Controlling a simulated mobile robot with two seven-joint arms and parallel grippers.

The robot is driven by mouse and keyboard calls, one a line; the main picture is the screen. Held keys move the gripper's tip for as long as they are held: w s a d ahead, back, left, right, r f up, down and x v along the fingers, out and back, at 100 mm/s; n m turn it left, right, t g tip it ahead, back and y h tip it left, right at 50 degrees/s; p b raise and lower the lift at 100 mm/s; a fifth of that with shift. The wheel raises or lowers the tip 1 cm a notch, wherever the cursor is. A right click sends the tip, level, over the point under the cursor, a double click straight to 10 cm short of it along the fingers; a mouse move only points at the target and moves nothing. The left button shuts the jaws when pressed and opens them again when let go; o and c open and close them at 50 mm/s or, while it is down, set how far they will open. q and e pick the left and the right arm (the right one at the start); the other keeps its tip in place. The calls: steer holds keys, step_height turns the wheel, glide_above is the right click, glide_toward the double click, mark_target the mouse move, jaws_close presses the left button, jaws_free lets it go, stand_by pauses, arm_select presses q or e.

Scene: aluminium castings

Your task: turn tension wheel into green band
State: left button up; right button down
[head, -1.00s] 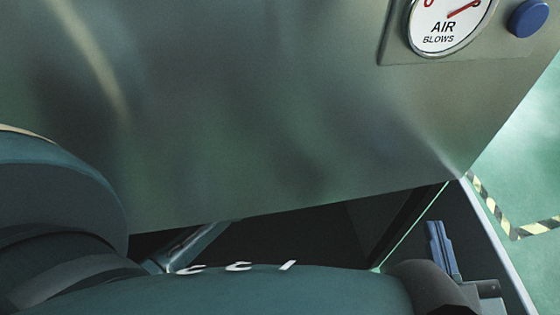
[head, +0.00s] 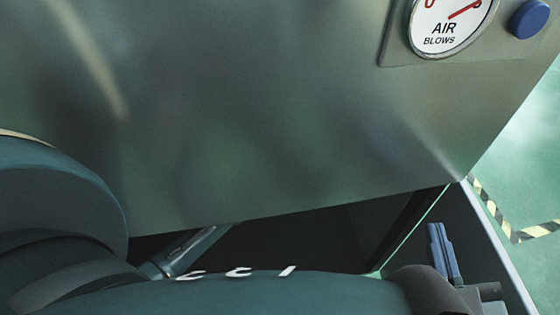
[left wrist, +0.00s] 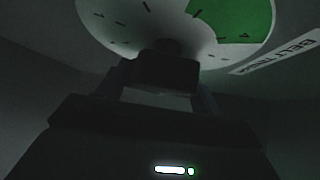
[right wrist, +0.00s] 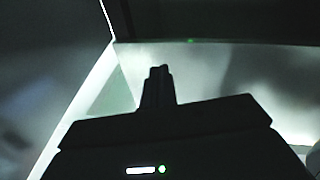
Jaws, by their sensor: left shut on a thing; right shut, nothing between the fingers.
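The tension dial (left wrist: 115,25) is a pale disc with black tick marks, at the top of the left wrist view. The green band (left wrist: 245,18) is a sector on its right side. My left gripper (left wrist: 163,78) is shut on the dark tension wheel (left wrist: 166,68) in front of the dial. The picture is very dark there, and I cannot make out a pointer. The left gripper and the wheel do not show in the head view. My right gripper (head: 441,250) is shut and empty at the lower right; its closed fingers also show in the right wrist view (right wrist: 159,75).
A large metal panel (head: 250,120) fills the head view, with an air gauge (head: 446,22) and a blue button (head: 529,19) at its top right. A dark opening lies below it. Green floor with striped tape (head: 520,235) is at the right.

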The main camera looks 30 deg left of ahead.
arm_select(q)
steer(key=shift+f, duration=0.15)
steer(key=shift+r+n+t, duration=0.2)
steer(key=shift+n+t, duration=0.2)
steer(key=o, duration=1)
arm_select(e)
steer(key=shift+a+r, duration=0.1)
arm_select(q)
steer(key=shift+s, duration=0.1)
steer(key=shift+s, duration=0.35)
steer(key=s+p, duration=0.1)
steer(key=s, duration=0.3)
steer(key=s+a+p, duration=0.1)
steer(key=s, duration=0.3)
steer(key=s+p, duration=0.2)
steer(key=s, duration=0.2)
steer(key=shift+a+r, duration=0.35)
steer(key=shift+a, duration=0.05)
arm_select(e)
steer(key=shift+s+d+n+h, duration=0.2)
steer(key=shift+d+n+h, duration=0.2)
